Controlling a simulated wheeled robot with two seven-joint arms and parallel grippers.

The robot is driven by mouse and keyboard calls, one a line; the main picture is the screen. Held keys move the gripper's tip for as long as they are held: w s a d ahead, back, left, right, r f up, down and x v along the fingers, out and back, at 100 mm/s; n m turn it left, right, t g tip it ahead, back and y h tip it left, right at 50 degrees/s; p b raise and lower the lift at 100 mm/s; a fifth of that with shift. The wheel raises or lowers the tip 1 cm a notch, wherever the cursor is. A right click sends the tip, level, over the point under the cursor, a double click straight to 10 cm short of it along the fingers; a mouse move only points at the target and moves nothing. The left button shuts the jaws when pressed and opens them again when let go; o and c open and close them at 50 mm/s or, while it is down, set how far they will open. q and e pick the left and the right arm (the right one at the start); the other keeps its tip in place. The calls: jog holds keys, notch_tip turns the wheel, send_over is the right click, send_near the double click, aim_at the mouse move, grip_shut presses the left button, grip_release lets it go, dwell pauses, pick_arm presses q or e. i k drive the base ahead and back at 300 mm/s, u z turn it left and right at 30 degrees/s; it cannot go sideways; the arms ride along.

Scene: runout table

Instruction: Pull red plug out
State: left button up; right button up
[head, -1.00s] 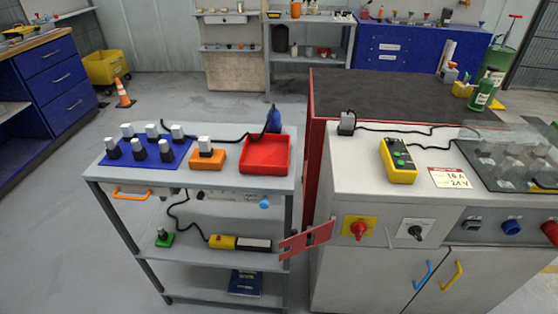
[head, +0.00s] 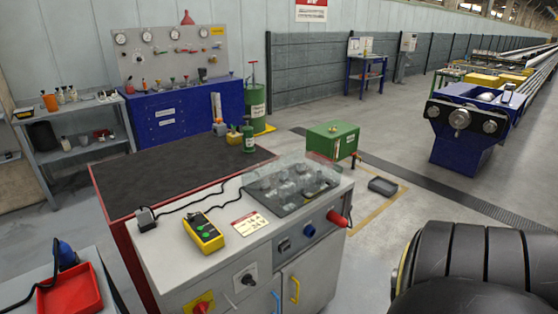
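The red plug (head: 338,218) sits at the right end of the front panel of the grey cabinet (head: 165,262). It sticks out from the panel, and its hidden end appears to be in a socket there. A round blue fitting (head: 309,231) and a dark fitting (head: 284,245) are on the same panel to its left. Neither of my grippers is in view. A large dark ribbed part, probably of my own arm, fills the lower right corner and stands apart from the plug.
A yellow control box (head: 204,232) and a clear cover (head: 290,182) are on the cabinet top. A green box (head: 333,140) stands behind it. A red tray (head: 70,290) is at the lower left. Open floor lies right of the cabinet.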

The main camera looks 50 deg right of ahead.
aim_at(337, 220)
jog(key=z, duration=2.25)
